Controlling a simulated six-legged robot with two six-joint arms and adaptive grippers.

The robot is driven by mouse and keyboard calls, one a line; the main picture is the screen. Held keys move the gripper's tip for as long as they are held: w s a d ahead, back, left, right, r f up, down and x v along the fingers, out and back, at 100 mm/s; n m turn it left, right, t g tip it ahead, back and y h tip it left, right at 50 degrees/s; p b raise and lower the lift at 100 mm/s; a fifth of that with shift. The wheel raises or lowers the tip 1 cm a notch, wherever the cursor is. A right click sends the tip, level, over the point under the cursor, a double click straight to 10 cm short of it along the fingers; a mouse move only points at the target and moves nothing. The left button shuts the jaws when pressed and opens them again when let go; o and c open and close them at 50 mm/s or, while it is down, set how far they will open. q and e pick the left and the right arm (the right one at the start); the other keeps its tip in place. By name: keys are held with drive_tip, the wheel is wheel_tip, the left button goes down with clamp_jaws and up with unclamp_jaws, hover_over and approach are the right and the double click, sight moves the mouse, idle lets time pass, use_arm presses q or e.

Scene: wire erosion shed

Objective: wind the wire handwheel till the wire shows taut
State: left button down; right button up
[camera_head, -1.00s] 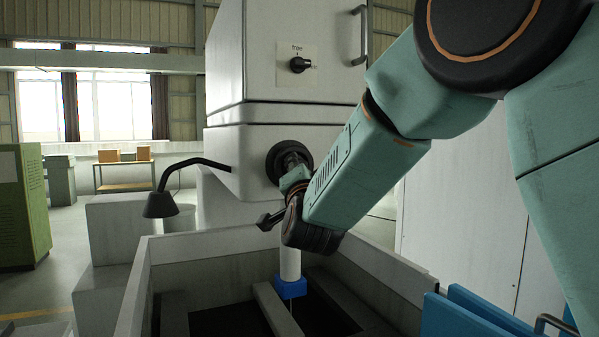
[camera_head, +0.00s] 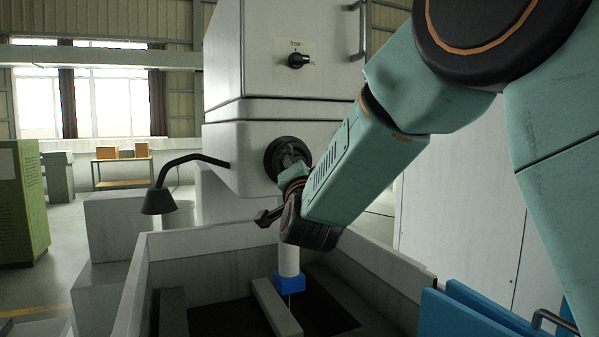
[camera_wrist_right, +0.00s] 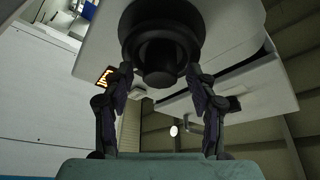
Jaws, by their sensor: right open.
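The wire handwheel (camera_head: 273,157) is a round black wheel on the pale machine head, partly hidden by my right wrist. In the right wrist view the handwheel (camera_wrist_right: 140,22) fills the top middle, with a round knob-like hub pointing at the camera. My right gripper (camera_wrist_right: 159,80) is open, its two dark fingers on either side of the hub with visible gaps. In the head view my right gripper (camera_head: 293,172) is at the wheel's front, details hard to make out. A thin wire (camera_head: 290,301) hangs below a blue block (camera_head: 289,282); its tension cannot be told. My left gripper is out of view.
A black knob (camera_head: 298,61) sits on a small labelled plate above. An orange-lit display (camera_wrist_right: 106,76) shows in the wrist view. A black gooseneck lamp (camera_head: 159,201) juts out left. A grey-walled tank (camera_head: 205,240) with bars stands below; blue panels (camera_head: 470,312) are at lower right.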

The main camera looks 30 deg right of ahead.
drive_tip(key=v, duration=1.2)
drive_tip(key=s+a+f+n+g+y+b, duration=0.1)
drive_tip(key=s+f+n+g+y+b, duration=0.2)
drive_tip(key=f, duration=1)
drive_tip(key=a+f+n+g+y+b, duration=0.1)
drive_tip(key=f+n+g+b, duration=0.15)
drive_tip(key=f+n, duration=0.7)
drive_tip(key=s+a+f+n+g+y+b, duration=0.15)
drive_tip(key=f+g, duration=0.25)
drive_tip(key=f, duration=1.3)
drive_tip(key=s+f+g+y+b, duration=0.2)
drive_tip(key=s+f+g+b, duration=0.7)
drive_tip(key=s+f, duration=2.1)
wheel_tip(320, 180, down, 5)
drive_tip(key=shift+s+r+n+b, duration=0.2)
drive_tip(key=shift+s+n+b, duration=0.15)
drive_tip(key=shift+b, duration=0.75)
